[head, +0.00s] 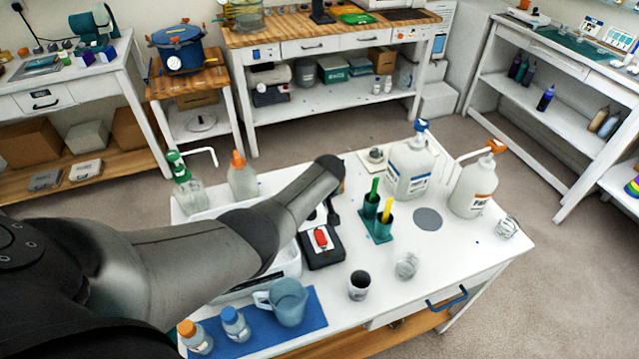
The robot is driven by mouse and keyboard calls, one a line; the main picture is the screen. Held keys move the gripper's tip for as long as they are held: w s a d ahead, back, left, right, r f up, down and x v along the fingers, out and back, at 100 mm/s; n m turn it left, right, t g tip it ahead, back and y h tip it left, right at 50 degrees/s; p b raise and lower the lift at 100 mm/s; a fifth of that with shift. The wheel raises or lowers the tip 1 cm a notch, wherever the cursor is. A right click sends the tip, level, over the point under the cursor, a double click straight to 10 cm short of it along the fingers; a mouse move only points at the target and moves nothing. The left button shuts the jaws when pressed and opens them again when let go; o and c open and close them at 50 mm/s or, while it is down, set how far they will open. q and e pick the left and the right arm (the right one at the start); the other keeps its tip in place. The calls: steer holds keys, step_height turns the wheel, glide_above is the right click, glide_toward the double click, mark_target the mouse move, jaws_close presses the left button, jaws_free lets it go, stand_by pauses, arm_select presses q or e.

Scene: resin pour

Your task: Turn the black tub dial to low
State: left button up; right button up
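My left arm crosses the white table from the left and hides much of its middle. Its dark wrist bends down, and my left gripper (333,212) is small and partly hidden, pointing down just behind a black box (323,259) with a red switch on top. I cannot tell whether its fingers are open or whether they touch anything. A white tub (289,269) lies largely hidden beneath the arm. No black tub dial can be made out; it may be hidden by my arm. My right gripper is not in view.
A green holder (377,229) with green and yellow handles stands right of the box. White pump jugs (409,172) (474,191) stand behind and to the right. A black-filled cup (359,286) and a blue pitcher (288,301) on a blue mat (313,313) are in front.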

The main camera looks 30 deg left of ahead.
arm_select(q)
steer(key=p+v, duration=0.4)
steer(key=v, duration=0.7)
steer(key=shift+r, duration=0.15)
steer(key=shift+s+d, duration=0.1)
steer(key=shift+s, duration=0.1)
